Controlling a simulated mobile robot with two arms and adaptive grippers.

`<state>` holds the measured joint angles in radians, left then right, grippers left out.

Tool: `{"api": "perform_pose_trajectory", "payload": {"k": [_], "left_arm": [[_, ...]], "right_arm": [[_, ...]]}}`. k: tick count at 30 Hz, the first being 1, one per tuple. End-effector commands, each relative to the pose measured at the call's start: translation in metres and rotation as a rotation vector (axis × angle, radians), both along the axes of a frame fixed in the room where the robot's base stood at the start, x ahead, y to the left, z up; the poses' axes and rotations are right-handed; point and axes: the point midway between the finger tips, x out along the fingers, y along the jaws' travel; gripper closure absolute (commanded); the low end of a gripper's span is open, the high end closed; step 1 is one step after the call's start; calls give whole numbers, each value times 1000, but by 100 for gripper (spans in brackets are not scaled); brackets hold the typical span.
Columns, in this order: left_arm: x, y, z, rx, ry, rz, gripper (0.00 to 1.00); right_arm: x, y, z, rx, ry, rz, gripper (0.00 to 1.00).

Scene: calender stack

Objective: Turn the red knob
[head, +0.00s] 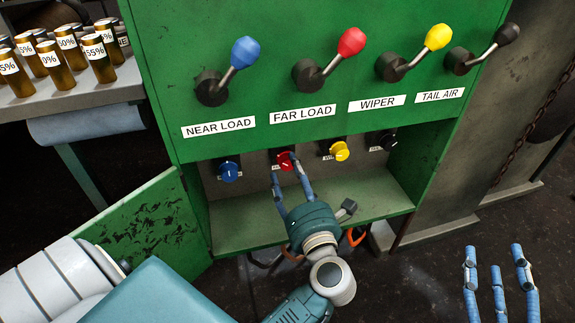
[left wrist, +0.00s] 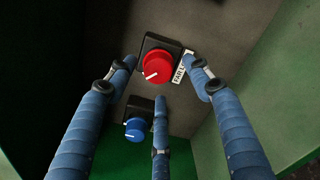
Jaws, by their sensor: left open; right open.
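The red knob (head: 284,162) is on the grey panel inside the open lower compartment of the green cabinet, below the FAR LOAD label (head: 303,114). In the left wrist view the red knob (left wrist: 156,67) sits on a black square base, its white mark pointing to the lower left. My left gripper (head: 285,174) is open with its fingers around the red knob; a gap shows between the fingertips and the knob. My right gripper (head: 497,258) is open and empty at the lower right, away from the cabinet.
The blue knob (head: 229,172) is left of the red one, the yellow knob (head: 340,151) and a black knob (head: 388,142) right. Several levers, including the red-topped lever (head: 351,42), project above. The open green door (head: 150,228) hangs at the left.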

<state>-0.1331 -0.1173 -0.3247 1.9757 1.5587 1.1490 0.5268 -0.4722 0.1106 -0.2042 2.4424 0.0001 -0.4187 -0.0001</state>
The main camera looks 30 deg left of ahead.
Motion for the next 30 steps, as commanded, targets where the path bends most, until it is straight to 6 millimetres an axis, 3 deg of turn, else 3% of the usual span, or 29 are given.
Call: {"api": "perform_pose_trajectory", "payload": {"k": [3, 9, 30], "left_arm": [[-12, -15, -1, -3, 2, -1, 49], [-22, -26, 0, -1, 1, 1, 49], [-23, -26, 0, 0, 0, 0, 49]], "right_arm": [[0, 0, 0, 0, 0, 0, 49], [0, 0, 0, 0, 0, 0, 49], [0, 0, 0, 0, 1, 0, 49]]}}
